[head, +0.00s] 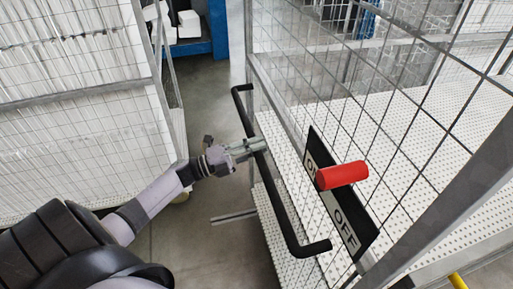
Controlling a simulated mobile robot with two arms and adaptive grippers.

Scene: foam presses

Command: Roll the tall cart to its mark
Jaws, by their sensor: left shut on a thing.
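The tall cart (303,92) is a wire-mesh cage with white perforated shelves, filling the right side of the head view. A black push handle (285,213) runs along its near side. My left gripper (256,147) is shut on this handle near its middle, with the arm reaching in from the lower left. A black plate with ON and OFF lettering (359,238) and a red lever grip (342,175) is on the cart's side, right of the handle. The floor mark is not clearly in view. My right gripper is not in view.
Another mesh cage with white contents (75,125) stands close on the left. A blue unit with white blocks (190,45) is at the back. Grey floor (212,100) shows in the narrow gap between the cages. A yellow piece (457,282) shows at the lower right.

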